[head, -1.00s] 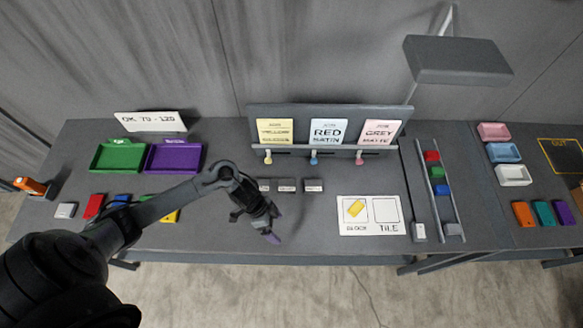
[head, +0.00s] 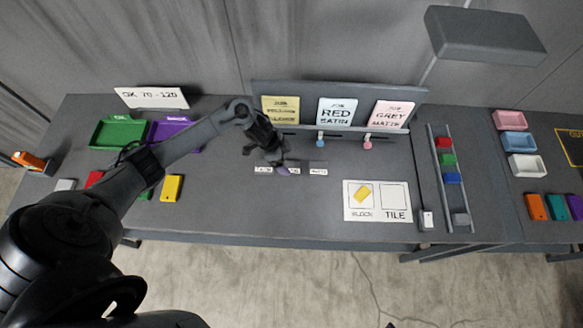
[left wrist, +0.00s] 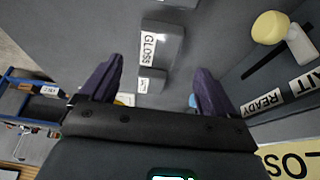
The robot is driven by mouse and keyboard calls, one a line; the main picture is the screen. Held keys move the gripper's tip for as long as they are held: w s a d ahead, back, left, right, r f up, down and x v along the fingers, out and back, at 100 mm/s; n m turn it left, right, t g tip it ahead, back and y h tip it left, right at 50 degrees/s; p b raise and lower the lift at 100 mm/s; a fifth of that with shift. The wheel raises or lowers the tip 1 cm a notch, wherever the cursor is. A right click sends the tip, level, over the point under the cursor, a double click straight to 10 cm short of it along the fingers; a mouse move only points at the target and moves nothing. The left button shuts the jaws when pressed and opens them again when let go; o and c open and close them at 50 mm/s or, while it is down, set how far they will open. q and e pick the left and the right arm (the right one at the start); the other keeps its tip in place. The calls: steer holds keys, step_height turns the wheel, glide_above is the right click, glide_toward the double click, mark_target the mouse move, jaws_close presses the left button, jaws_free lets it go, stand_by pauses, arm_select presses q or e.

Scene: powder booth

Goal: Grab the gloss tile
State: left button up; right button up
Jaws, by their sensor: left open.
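The gloss tile (left wrist: 170,46) is a grey block with a white "GLOSS" label. It lies flat on the table, just beyond my fingertips in the left wrist view. In the head view it is the leftmost of three small labelled tiles (head: 263,170). My left gripper (head: 282,168) is open above the row, beside the gloss tile, its purple fingers spread and empty in the left wrist view (left wrist: 159,68). My right gripper is not in view.
A job board (head: 300,133) with cards and knobs stands behind the tiles. A white block/tile mat (head: 378,216) holding a yellow block (head: 362,194) lies to the right. Green (head: 117,119) and purple trays are at left, the purple one partly behind my arm. Table is clear in front.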

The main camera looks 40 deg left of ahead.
mark_target(291, 167)
arm_select(q)
steer(key=shift+x, duration=2.5)
steer(key=shift+s, duration=0.2)
steer(key=shift+c, duration=0.4)
steer(key=c, duration=1.1)
